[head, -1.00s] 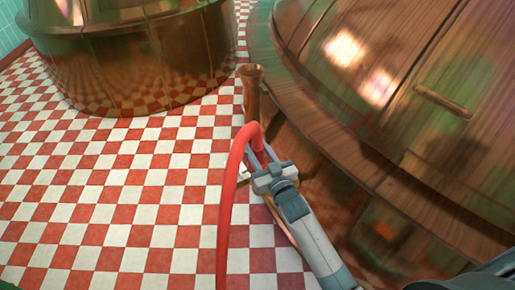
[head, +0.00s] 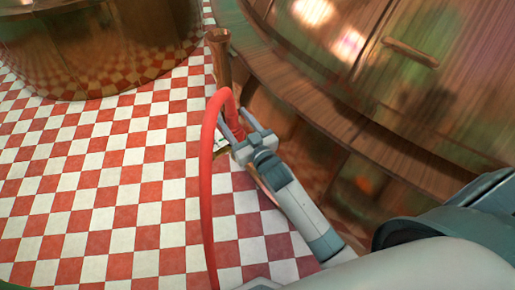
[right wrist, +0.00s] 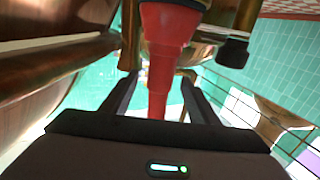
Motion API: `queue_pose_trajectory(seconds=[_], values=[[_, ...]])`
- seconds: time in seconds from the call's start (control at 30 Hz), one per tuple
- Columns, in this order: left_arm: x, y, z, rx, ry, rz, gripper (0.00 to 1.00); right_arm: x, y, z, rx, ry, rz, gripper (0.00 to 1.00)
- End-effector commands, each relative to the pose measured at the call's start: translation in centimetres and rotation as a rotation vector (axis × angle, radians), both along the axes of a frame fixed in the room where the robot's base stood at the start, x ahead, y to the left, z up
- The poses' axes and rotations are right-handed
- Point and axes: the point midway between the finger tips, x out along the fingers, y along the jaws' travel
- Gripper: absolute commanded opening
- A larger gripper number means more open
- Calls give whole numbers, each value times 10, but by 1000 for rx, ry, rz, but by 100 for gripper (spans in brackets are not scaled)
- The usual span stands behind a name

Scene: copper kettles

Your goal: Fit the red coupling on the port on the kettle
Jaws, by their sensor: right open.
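The red coupling (right wrist: 165,45) on the end of the red hose (head: 208,180) stands between the fingers of my right gripper (head: 236,116). In the right wrist view my right gripper (right wrist: 159,75) is open, with a finger on each side of the coupling's narrow part and gaps showing. The coupling's wide end meets a dark ring (right wrist: 187,3) at the top edge. I cannot tell whether this is the port or how far the coupling is on it. The large copper kettle (head: 330,82) fills the right of the head view. My left gripper is not in view.
An upright copper pipe (head: 220,60) stands just beyond my gripper. A black knob (right wrist: 233,52) on brass fittings is close by on the right in the wrist view. Another kettle (head: 95,45) is at the back left. The checkered floor (head: 110,190) is clear.

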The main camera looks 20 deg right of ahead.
Motion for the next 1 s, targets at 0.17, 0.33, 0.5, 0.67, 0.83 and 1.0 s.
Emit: queue_pose_trajectory(seconds=[0.17, 0.33, 0.5, 0.67, 0.83, 1.0], values=[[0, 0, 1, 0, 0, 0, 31, -31, -4, -1, 0, 2, 0, 54], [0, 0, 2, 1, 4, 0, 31, -64, -7, -1, 1, 2, 0, 54], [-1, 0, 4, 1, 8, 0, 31, -96, -11, -1, 1, 1, 0, 54], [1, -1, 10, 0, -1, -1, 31, -123, -15, -1, 1, 2, 0, 54], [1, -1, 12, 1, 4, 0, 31, -142, -17, 0, 1, 0, 0, 54], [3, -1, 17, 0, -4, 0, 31, -150, -18, 0, 1, 0, 0, 54]])
